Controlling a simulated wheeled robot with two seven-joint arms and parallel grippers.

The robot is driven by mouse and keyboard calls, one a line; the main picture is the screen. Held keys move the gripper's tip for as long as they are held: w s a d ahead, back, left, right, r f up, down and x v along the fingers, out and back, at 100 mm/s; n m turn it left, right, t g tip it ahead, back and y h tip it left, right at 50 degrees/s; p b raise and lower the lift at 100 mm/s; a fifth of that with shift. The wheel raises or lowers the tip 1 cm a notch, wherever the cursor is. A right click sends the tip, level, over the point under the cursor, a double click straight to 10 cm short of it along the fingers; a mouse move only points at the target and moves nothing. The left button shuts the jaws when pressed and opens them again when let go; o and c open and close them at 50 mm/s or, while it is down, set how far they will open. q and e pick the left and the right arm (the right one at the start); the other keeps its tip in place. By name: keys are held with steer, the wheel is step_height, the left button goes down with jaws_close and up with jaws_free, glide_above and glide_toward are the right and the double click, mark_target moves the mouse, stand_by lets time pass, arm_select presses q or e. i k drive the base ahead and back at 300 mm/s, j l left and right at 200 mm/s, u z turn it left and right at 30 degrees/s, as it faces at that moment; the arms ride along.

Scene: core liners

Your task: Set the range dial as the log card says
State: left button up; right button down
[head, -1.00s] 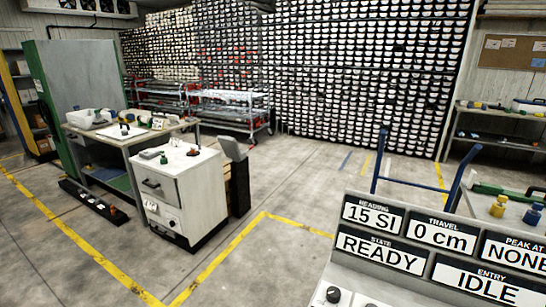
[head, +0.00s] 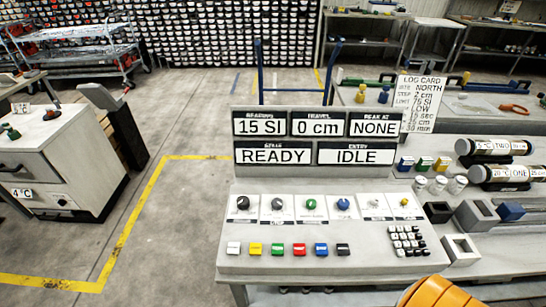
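A console (head: 270,185) stands in front of me in the head view. Its displays read READING 15 SI, TRAVEL 0 cm, PEAK AT NONE, STATE READY and ENTRY IDLE. Neither gripper is in view.
Coloured buttons (head: 299,249) and a keypad (head: 406,240) are along the console's front. Labelled tubes ONE (head: 510,173) and TWO (head: 495,146) lie on the bench at right. An orange rounded shape (head: 432,293) fills the bottom edge. Open floor lies at left.

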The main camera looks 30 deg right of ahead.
mark_target(312, 204)
steer(key=z, duration=1.5)
